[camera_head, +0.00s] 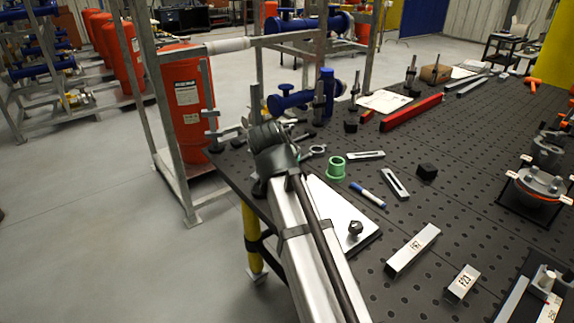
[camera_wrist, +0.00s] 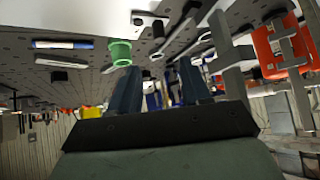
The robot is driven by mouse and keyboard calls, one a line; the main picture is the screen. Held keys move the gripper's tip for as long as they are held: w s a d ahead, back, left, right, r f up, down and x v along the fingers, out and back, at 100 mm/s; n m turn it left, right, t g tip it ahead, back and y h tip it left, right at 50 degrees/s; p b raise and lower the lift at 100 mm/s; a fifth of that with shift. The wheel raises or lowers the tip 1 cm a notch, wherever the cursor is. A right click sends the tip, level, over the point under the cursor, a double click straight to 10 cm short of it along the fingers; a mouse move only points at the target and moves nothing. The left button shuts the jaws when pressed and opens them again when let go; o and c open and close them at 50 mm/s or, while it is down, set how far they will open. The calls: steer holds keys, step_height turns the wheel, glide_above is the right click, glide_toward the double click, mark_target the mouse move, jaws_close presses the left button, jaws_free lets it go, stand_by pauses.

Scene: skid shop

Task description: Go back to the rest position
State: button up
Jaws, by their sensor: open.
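My gripper (camera_wrist: 160,72) shows in the wrist view with its two dark fingers apart and nothing between them. That view is upside down, with the table at the top. In the head view my arm reaches up along the left edge of the perforated table (camera_head: 455,130), and its end is over the table's corner. The fingers cannot be clearly made out there.
A blue marker (camera_head: 369,196), slotted bars (camera_head: 395,184), a black block (camera_head: 427,172) and metal blocks (camera_head: 413,250) lie right of my arm. A blue pipe fitting (camera_head: 292,100) and upright clamps stand near my arm's end. A steel frame with an orange cylinder (camera_head: 186,100) stands left. Open floor (camera_head: 75,220) lies left.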

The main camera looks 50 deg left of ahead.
steer(key=shift+s+d+r, duration=0.2)
steer(key=shift+s+r, duration=0.05)
steer(key=shift+r, duration=0.05)
steer(key=shift+w, duration=0.1)
stand_by(0.3)
